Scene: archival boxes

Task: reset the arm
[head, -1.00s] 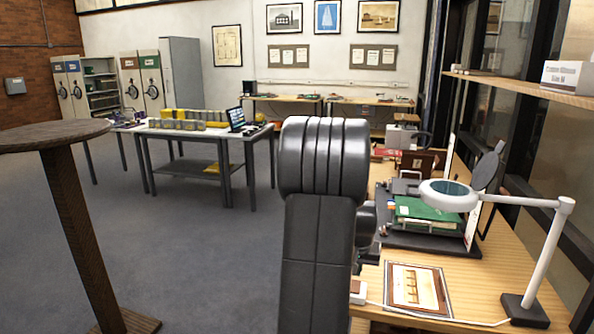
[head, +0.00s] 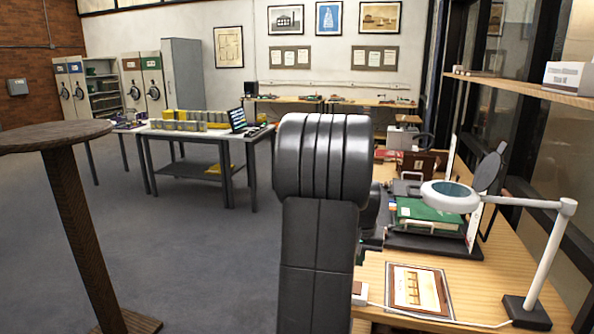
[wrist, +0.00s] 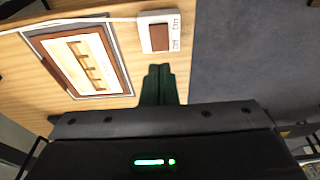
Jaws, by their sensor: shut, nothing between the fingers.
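My arm stands in the middle of the head view, and its gripper end is hidden there. In the wrist view my gripper (wrist: 159,72) shows as two dark fingers held together, shut and empty. The fingertips show over the wooden worktop's edge, just below a white box with a brown panel (wrist: 159,36). A framed picture (wrist: 84,62) lies on the worktop left of the fingers.
The wooden worktop (head: 470,262) on the right bears a magnifier lamp (head: 450,196) and green books (head: 430,214). A round dark table (head: 60,135) stands at left. A table with yellow and grey boxes (head: 190,121) stands farther back. Grey floor between is clear.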

